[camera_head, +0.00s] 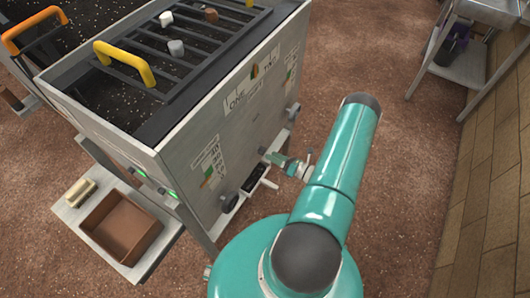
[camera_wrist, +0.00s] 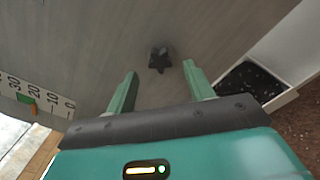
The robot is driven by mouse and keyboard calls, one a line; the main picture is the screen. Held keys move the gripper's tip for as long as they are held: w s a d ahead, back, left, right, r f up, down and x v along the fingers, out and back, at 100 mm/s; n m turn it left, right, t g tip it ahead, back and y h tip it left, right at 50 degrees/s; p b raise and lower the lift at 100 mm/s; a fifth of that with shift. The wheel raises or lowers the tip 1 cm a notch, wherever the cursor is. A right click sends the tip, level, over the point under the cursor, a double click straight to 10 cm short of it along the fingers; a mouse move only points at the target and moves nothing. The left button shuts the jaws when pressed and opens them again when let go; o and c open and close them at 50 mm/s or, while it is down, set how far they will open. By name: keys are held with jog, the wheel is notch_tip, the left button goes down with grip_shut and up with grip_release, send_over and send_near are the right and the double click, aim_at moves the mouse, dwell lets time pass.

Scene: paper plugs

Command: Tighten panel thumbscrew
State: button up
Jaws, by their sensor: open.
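A dark star-shaped thumbscrew (camera_wrist: 159,60) sits on the grey side panel (camera_wrist: 100,35) in the wrist view. My gripper (camera_wrist: 160,70) is open, with one green finger to each side of the thumbscrew's line. The fingertips appear short of the thumbscrew, and nothing is between them. In the head view my gripper (camera_head: 271,156) is close to the side panel (camera_head: 235,135) of a grey cabinet. There the thumbscrew is small and mostly hidden by the fingers.
Round dark knobs (camera_head: 228,202) (camera_head: 292,112) stand on the panel to either side. A small open drawer (camera_head: 258,178) with dark contents juts out below my gripper. A shelf with a brown tray (camera_head: 122,228) is at lower left. Open floor lies to the right.

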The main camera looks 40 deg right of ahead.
aim_at(262, 151)
jog(key=n, duration=1.1)
jog(key=shift+n, duration=0.3)
jog(key=shift+x, duration=2)
jog(key=shift+c, duration=0.4)
jog(key=c, duration=0.9)
jog(key=shift+o, duration=0.2)
